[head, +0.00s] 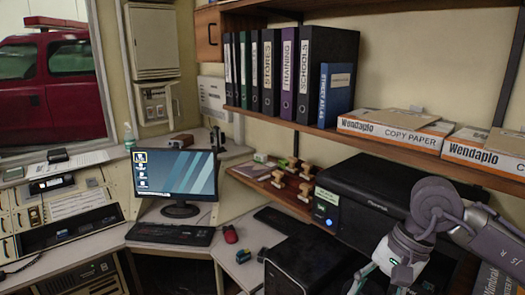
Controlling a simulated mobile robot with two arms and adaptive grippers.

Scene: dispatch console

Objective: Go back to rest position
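My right arm comes in from the right edge, in front of the black printer (365,200). Its wrist bends down toward the bottom edge, and what shows of my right gripper (362,277) is small and partly cut off by the frame. I cannot tell whether it is open or shut, and I see nothing held in it. My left arm and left gripper are not in view.
A desk holds a monitor (177,175), a keyboard (170,233), a red mouse (230,234) and a black box-shaped unit (310,262) close to my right gripper. A wooden shelf (330,135) with binders and copy paper boxes (395,127) hangs above.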

